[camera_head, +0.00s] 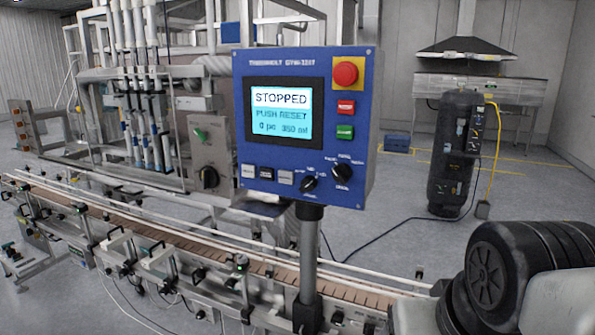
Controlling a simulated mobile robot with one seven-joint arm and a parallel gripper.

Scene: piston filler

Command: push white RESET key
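A blue control panel (300,150) stands on a grey post above the conveyor. Its screen (281,112) reads "STOPPED", "PUSH RESET" and a line of small figures. Below the screen is a row of three small keys: a pale one (248,171) at the left, a dark one (266,173) in the middle and a pale grey one (285,177) at the right. Their labels are too small to read, so I cannot tell which pale key is RESET. My gripper is not in view; only a black and white part of my arm shows at the lower right, apart from the panel.
The panel also carries a red mushroom button (346,73), a red key (346,107), a green key (345,132) and two black knobs (342,172). A conveyor (180,238) with rails runs below it. A black cylindrical unit (457,150) stands behind right.

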